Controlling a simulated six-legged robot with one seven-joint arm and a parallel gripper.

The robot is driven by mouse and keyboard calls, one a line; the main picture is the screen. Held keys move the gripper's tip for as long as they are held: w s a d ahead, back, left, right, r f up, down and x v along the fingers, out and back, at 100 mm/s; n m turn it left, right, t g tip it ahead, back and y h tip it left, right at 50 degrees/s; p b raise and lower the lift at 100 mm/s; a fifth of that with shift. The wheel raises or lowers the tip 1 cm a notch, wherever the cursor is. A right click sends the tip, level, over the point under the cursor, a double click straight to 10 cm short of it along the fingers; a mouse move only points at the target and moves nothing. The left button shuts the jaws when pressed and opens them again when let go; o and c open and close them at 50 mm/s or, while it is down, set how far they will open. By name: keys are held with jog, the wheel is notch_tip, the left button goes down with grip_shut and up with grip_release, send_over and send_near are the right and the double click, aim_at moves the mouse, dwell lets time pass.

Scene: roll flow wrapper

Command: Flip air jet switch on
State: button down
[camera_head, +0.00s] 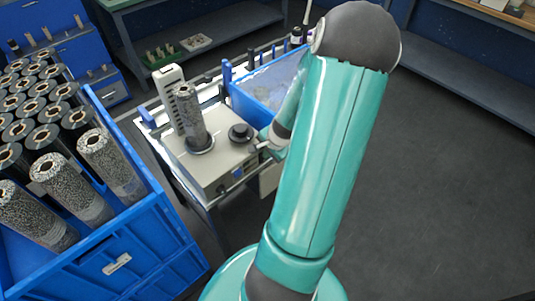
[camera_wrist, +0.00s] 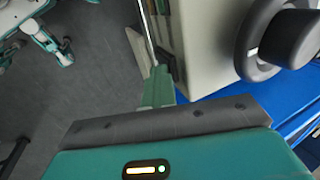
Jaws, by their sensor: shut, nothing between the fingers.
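The wrapper machine (camera_head: 222,170) is a pale box on a cart, with a speckled roll (camera_head: 190,118) upright on its left and a black knob (camera_head: 240,133) on its right. In the wrist view the machine's pale side (camera_wrist: 207,50) and round dark knob (camera_wrist: 290,38) fill the upper right. My gripper (camera_wrist: 158,75) is shut and empty, its tips close beside the machine's edge. A small dark part (camera_wrist: 173,62) shows by the fingertips; I cannot tell whether it is the air jet switch or whether they touch. In the head view my gripper (camera_head: 264,146) is at the machine's right side, partly hidden by my arm.
A blue crate (camera_head: 110,262) of speckled rolls stands at the left. A blue bin (camera_head: 262,88) sits behind the machine on the cart. Blue shelving (camera_head: 60,55) and a bench (camera_head: 455,85) stand at the back. The floor (camera_head: 430,200) at the right is clear.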

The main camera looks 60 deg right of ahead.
jog(key=shift+v, duration=0.8)
jog(key=shift+w, duration=0.15)
